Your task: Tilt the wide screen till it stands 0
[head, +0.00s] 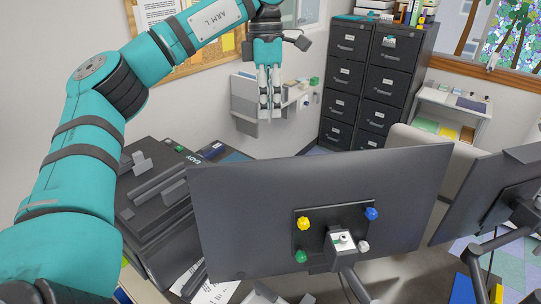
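The wide screen (240,225) is seen from behind as a large dark panel in the lower middle. Its top edge slants, with the right end higher in the picture. A mount plate (318,218) at its back carries a yellow knob (304,223), a blue knob (371,213), a green knob (300,256) and a white knob (363,247). My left gripper (270,104) hangs fingers down beyond and above the screen's top edge, apart from it. Its two fingers are close together with nothing visible between them. My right gripper is out of view.
A second screen (470,200) on its own arm stands close at the right. A dark machine (150,215) sits left of the wide screen. A wall holder (243,100) is behind my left gripper. Dark filing cabinets (365,80) stand at the back.

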